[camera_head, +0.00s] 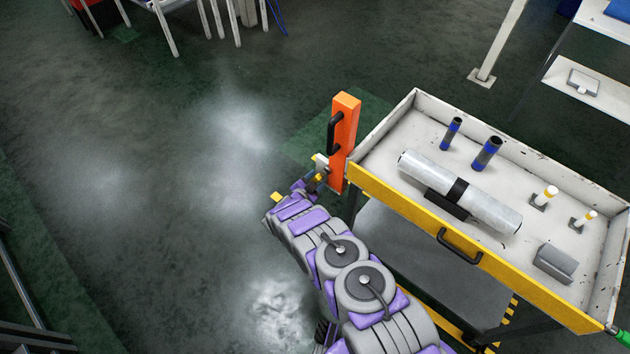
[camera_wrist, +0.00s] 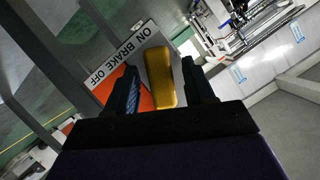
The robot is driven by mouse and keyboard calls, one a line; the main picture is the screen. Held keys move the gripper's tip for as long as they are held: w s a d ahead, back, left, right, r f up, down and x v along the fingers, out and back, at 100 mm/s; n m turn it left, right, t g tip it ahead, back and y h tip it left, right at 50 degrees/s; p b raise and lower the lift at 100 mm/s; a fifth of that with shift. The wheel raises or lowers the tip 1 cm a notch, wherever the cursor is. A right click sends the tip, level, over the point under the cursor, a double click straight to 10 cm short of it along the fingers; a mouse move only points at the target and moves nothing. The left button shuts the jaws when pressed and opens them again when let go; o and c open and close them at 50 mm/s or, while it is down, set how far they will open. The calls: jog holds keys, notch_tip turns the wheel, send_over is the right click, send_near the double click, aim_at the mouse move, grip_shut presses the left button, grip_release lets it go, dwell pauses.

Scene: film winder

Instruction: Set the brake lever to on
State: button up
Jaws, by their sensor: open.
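The brake lever has a yellow handle (camera_wrist: 160,82), which shows in the wrist view between the two dark fingers of my gripper (camera_wrist: 161,75). The fingers stand open on either side of it, with visible gaps; the jaws are not closed on it. Behind it is a white label plate (camera_wrist: 127,53) reading ON, BRAKE, OFF, with an orange surface below. The handle appears in front of the plate nearer the ON end, but I cannot tell its setting. In the head view my gripper (camera_head: 310,184) is beside the orange post (camera_head: 345,130), by the small white plate.
The post stands at the left corner of a white tray cart (camera_head: 400,215) with a yellow front edge. On it lie a film roll (camera_head: 475,203), blue-banded cylinders (camera_head: 487,153), small yellow-topped pegs and a grey block (camera_head: 556,262). A black handle is on the post.

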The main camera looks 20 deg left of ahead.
jog(key=p+v, duration=0.4)
jog(key=v, duration=1.3)
jog(key=shift+s+a+f, duration=0.1)
jog(key=shift+s, duration=0.05)
